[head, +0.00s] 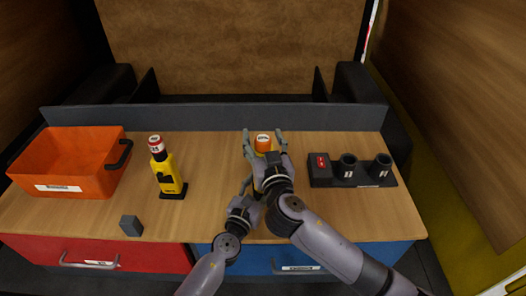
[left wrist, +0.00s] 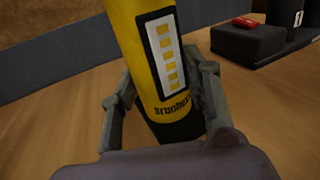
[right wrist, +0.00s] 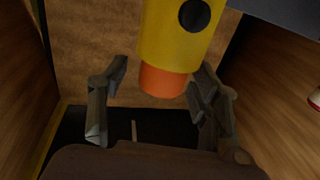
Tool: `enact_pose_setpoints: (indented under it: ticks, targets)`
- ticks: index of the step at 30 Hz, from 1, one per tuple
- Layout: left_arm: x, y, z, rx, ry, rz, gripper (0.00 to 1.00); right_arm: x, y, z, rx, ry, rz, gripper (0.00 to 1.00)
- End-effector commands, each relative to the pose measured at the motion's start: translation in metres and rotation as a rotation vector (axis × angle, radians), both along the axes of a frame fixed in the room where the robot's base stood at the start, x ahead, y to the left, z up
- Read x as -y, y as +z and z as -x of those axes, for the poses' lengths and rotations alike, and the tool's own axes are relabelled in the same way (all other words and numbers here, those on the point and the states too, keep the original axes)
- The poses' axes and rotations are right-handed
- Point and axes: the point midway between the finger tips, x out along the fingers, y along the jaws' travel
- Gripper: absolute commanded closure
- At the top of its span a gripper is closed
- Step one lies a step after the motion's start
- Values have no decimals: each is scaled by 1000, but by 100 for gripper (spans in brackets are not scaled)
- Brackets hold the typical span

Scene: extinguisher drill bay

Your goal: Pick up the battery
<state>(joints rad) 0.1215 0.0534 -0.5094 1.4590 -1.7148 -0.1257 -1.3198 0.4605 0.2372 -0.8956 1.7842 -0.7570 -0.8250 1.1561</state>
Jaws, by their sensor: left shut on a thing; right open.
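The battery is a yellow cylinder with an orange end cap (head: 263,140), near the middle of the table in the head view. My left gripper (left wrist: 165,90) is shut on its yellow body (left wrist: 160,35), near the black end, in the left wrist view. In the head view my left gripper is partly hidden by my right arm. My right gripper (head: 264,147) is open, its fingers on either side of the orange cap. The right wrist view shows the yellow body and cap (right wrist: 165,79) between the spread fingers; whether they touch it I cannot tell.
An orange bin (head: 66,160) stands at the left. A yellow device with a red and white top (head: 167,172) stands beside it. A small grey cube (head: 131,225) lies near the front edge. A black holder with round sockets (head: 352,172) stands right. A low grey wall (head: 190,117) closes the back.

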Motion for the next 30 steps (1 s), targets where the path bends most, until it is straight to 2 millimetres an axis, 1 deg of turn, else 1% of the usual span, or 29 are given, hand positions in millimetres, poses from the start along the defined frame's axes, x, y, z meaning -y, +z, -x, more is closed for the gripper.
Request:
enact_pose_setpoints:
  ticks: [7,30]
  targets:
    - [0,0,0,0,1,1,100,-1,0,-1,0,1,-1,42]
    - [0,0,0,0,0,1,100,0,0,-1,-1,0,-1,94]
